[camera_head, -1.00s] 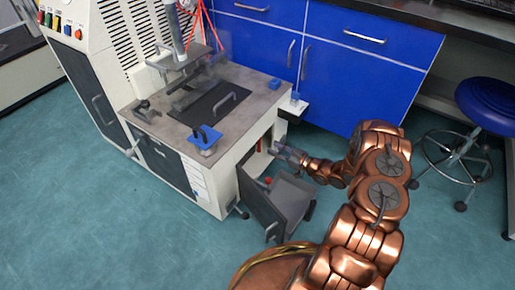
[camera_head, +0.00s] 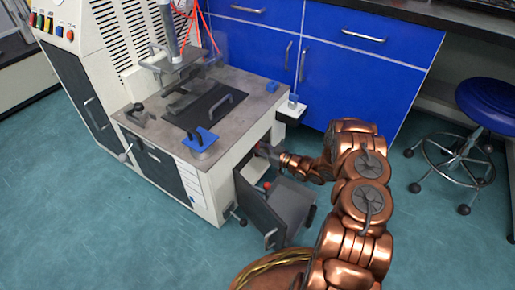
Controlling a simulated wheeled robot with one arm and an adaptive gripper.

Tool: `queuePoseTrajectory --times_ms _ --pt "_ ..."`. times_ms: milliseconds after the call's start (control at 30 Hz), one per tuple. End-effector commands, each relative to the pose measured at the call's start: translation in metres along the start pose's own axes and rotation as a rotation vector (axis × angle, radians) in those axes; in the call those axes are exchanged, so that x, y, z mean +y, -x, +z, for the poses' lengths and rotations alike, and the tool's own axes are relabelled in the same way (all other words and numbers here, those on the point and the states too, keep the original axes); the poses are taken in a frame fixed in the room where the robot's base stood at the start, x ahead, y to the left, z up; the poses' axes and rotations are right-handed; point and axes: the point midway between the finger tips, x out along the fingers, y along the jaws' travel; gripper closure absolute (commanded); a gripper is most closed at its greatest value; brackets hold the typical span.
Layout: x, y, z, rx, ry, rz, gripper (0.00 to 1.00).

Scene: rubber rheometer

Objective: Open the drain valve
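The rheometer machine (camera_head: 222,92) stands at centre left, with a low opening (camera_head: 240,166) in its right side and a dark door (camera_head: 258,212) swung open below it. My gripper (camera_head: 264,151) is at this opening, its tip reaching into it. The fingers are small and dark, partly hidden in shadow, and I cannot tell whether they are open or shut. A small red part (camera_head: 267,185) shows just below my gripper, by the top of the open door. I cannot make out a valve handle clearly; it may be hidden behind my gripper.
A grey box-like part (camera_head: 292,205) sits beside the open door, below my wrist. Blue cabinets (camera_head: 345,85) stand behind. A blue stool (camera_head: 487,105) is at the right. The green floor at the left is free.

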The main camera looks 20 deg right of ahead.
Motion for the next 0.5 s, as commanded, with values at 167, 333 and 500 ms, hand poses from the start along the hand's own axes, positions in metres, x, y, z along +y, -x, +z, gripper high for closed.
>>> queuePoseTrajectory --times_ms 167,333,500 --pt "-0.0001 0.0 0.0001 0.0 0.0 0.0 0.62" --pt "-0.0001 0.0001 0.0002 -0.001 0.0 0.0 0.77" --pt "-0.0002 0.0002 0.0002 -0.001 0.0 0.0 0.95"
